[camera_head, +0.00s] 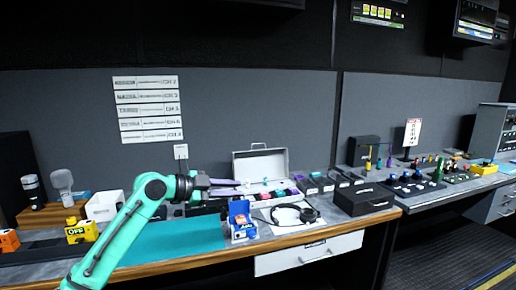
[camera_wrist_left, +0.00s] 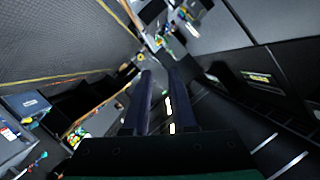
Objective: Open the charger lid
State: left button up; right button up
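A grey case (camera_head: 260,164) stands open on the desk in the head view, its lid upright against the wall side and small coloured items inside. It looks like the charger, but I cannot be sure. My left gripper (camera_head: 238,187) reaches in from the left, its purple fingers at the case's left side. Whether they touch it I cannot tell. In the left wrist view the two fingers (camera_wrist_left: 162,76) stand apart with nothing between them. My right gripper is in neither view.
A blue box (camera_head: 240,221) stands at the desk's front edge, beside black headphones (camera_head: 295,213). A shut black box (camera_head: 363,199) sits further right. A teal mat (camera_head: 185,238) lies under my left arm. A yellow box (camera_head: 80,232) and a white bin (camera_head: 104,206) stand left.

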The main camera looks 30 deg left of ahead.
aim_at(253, 166)
jog(key=i+j, duration=1.45)
jog(key=j, duration=0.1)
